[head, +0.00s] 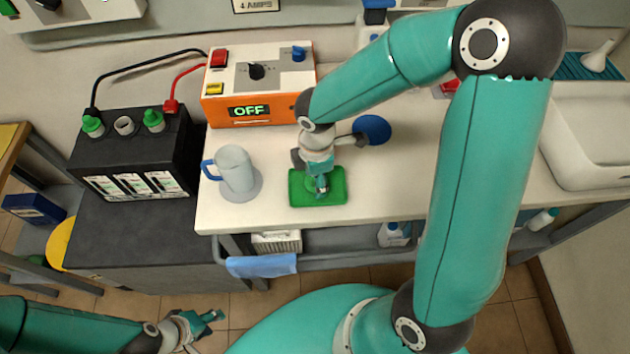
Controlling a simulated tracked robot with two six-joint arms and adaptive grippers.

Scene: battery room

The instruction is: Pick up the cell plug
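A small green mat or tray (336,195) lies on the white bench top. A round green shape on it, partly hidden under my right gripper (321,186), looks like the cell plug (311,183). My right gripper points down over the mat; its fingers overlap the plug, and I cannot tell whether they touch it. A black battery (137,157) at the left has two green plugs, one on the left (93,126) and one on the right (154,121), with an uncovered round opening (124,125) between them. My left gripper (207,329) is low at the bottom left, empty, with its fingers apart.
An orange-and-white charger (262,82) reading OFF stands behind the mat, with black and red leads to the battery. A clear jug (235,170) with a blue handle stands left of the mat. A blue round object (372,129) lies behind right. A white sink (590,140) is far right.

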